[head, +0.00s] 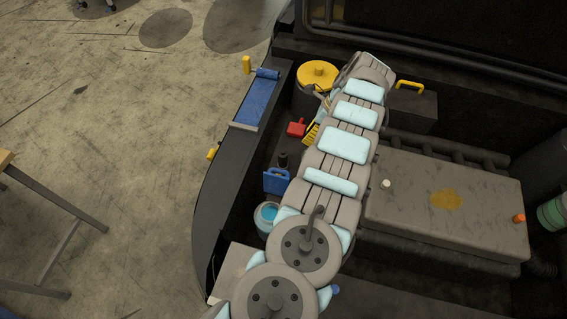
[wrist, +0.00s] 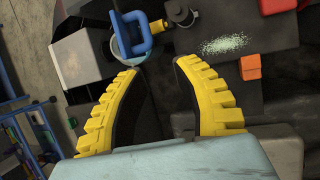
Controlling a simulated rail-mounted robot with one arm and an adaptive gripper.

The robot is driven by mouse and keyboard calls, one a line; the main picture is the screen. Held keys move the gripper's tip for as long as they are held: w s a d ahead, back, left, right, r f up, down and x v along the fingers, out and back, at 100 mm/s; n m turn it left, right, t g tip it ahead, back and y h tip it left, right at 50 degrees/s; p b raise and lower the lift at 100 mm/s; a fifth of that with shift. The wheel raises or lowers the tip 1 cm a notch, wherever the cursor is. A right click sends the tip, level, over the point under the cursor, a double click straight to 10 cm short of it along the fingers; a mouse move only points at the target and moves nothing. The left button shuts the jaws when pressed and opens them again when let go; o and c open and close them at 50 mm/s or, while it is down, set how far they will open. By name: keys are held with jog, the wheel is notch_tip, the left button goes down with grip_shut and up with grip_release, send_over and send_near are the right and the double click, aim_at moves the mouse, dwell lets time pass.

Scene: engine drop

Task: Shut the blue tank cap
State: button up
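The blue tank cap (head: 277,181) stands raised at the far side of a round white tank neck (head: 263,226), and light blue fluid shows in the opening. In the wrist view, the blue cap (wrist: 149,43) is a squared loop at the top, over the pale rim of the neck. My gripper (wrist: 158,66) has two yellow ribbed fingers spread apart with nothing between them. The cap lies just beyond the fingertips in that picture, and I see no contact. In the head view, a yellow finger (head: 312,134) shows beside my arm, which hides the rest of the gripper.
A red block (head: 297,128), a black capped stem (head: 283,160) and a yellow round cap (head: 318,74) are near the gripper. The grey engine cover (head: 450,205) fills the right. A grey box (wrist: 82,62) stands left of the neck.

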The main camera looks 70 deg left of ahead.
jog(key=s+r, duration=0.1)
jog(key=p, duration=0.1)
send_near(281, 170)
jog(key=shift+g+h, duration=0.3)
jog(key=x, duration=0.9)
jog(key=shift+a+f, duration=0.35)
jog(key=shift+f, duration=0.05)
jog(key=shift+w, duration=0.1)
grip_shut()
